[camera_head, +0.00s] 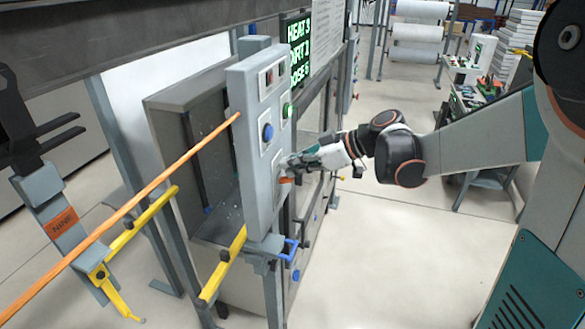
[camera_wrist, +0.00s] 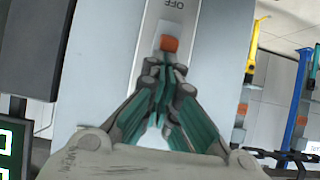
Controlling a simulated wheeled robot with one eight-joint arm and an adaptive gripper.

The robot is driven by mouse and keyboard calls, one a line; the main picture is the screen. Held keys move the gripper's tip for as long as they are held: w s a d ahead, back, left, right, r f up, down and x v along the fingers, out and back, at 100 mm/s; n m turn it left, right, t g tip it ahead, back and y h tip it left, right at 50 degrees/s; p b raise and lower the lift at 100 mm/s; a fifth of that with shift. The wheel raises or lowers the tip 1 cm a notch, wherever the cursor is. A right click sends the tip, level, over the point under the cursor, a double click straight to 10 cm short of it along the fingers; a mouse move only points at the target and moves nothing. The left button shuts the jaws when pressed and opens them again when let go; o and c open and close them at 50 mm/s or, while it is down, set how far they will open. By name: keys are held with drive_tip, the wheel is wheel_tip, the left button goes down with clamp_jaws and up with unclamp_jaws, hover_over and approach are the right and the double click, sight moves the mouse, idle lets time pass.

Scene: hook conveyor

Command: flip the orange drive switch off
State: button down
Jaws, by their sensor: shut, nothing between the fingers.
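The orange drive switch (camera_head: 286,180) sits low on the front face of a grey control panel (camera_head: 248,150). In the wrist view the orange switch (camera_wrist: 169,44) shows just beyond my fingertips, on a light plate under the word OFF. My gripper (camera_head: 290,165) is at the panel face, right by the switch. In the wrist view my gripper (camera_wrist: 162,72) has its fingers together with nothing between them. The tips are very near the switch; I cannot tell whether they touch it. The lower part of the switch is partly hidden by the fingers.
A blue button (camera_head: 268,132) and a green button (camera_head: 287,110) are higher on the panel. A lit display (camera_head: 299,45) is above. An orange rod (camera_head: 150,187) and a yellow bar (camera_head: 222,265) are left of the panel. Open floor (camera_head: 400,240) lies to the right.

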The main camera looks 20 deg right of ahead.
drive_tip(key=shift+s+d+f+y+b, duration=0.2)
drive_tip(key=shift+f+y+b, duration=0.1)
drive_tip(key=shift+b, duration=0.5)
drive_tip(key=t+y+b, duration=0.1)
drive_tip(key=b, duration=0.2)
drive_tip(key=d+f+t+y+b, duration=0.1)
drive_tip(key=b, duration=0.2)
drive_tip(key=s+f+t+y+b, duration=0.1)
drive_tip(key=y+b, duration=0.1)
drive_tip(key=b, duration=0.2)
drive_tip(key=shift+d+f, duration=0.1)
drive_tip(key=shift+d, duration=0.1)
